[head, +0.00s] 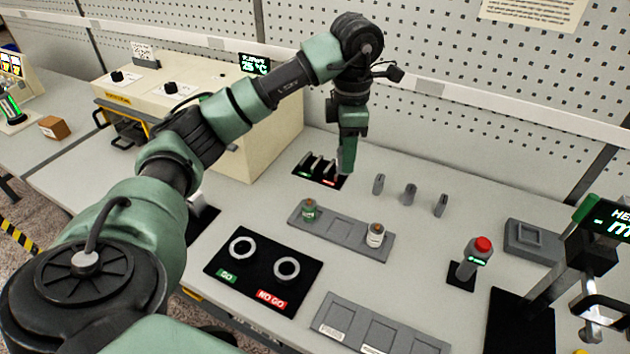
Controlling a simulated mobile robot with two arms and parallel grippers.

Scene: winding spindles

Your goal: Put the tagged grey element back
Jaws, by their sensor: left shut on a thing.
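My left gripper (347,158) points down over the back of the bench, at the right edge of a small black mat (325,184). It is shut on a grey element, mostly hidden by the fingers; no tag is readable. Slim dark grey pieces (316,163) stand upright on this mat, which has a green and a red label. Three grey upright pieces (378,184), (409,194), (440,205) stand in a row on the bench to the right of the gripper. I cannot tell whether the held element touches the mat. My right gripper is not in view.
A grey tray (340,230) holds a green-topped jar (309,209) and a white jar (375,235). In front lie a GO / NO GO mat (262,255) with two rings and another grey tray (378,325). A red button (482,244) and a display stand are at right.

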